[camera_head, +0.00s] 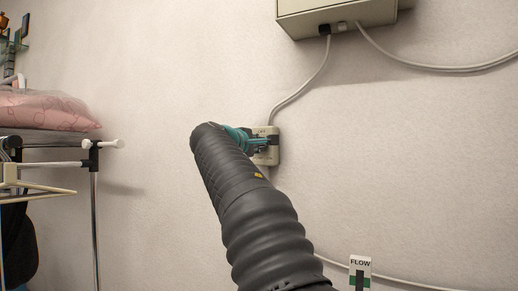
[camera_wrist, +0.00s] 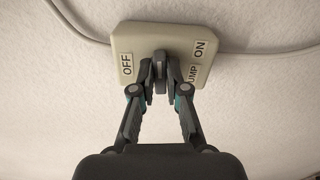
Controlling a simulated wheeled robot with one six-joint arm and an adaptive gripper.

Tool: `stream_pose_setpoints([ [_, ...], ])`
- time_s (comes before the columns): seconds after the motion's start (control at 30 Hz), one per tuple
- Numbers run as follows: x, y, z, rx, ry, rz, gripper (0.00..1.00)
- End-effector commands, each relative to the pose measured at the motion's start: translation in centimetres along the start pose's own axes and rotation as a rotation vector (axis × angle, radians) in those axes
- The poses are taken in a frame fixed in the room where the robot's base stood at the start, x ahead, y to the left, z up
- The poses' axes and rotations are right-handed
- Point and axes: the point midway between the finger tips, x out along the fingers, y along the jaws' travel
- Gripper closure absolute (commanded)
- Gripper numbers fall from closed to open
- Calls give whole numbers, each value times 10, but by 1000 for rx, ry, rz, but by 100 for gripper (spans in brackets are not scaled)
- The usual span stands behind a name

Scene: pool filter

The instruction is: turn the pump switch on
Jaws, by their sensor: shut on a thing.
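The pump switch is a cream box on the wall, partly hidden behind my arm in the head view (camera_head: 271,156). In the wrist view the switch box (camera_wrist: 185,40) fills the upper middle, with an OFF label on its left, an ON label on its right and a partly covered PUMP label. My gripper (camera_wrist: 160,80) is shut on the grey switch lever (camera_wrist: 160,62) at the middle of the box. The lever stands between the two labels, a little nearer OFF. In the head view my gripper (camera_head: 259,143) shows teal and grey against the box.
A grey-beige box (camera_head: 340,15) hangs on the wall above, with cables running down and right. A FLOW label (camera_head: 360,273) is at the bottom. The wall between is bare.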

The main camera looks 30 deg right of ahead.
Motion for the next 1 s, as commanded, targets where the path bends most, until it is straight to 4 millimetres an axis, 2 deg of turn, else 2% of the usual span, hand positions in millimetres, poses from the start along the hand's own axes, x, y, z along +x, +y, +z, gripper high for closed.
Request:
stream_pose_setpoints([
  [0.3, 0, -1, -2, 103, 4, 0, 100],
  [0.8, 0, -1, -2, 119, 4, 0, 100],
  [0.83, 0, -1, -2, 119, 4, 0, 82],
  [0.9, 0, -1, -2, 119, 4, 0, 64],
  [1.0, 0, -1, -1, 119, 1, 0, 61],
])
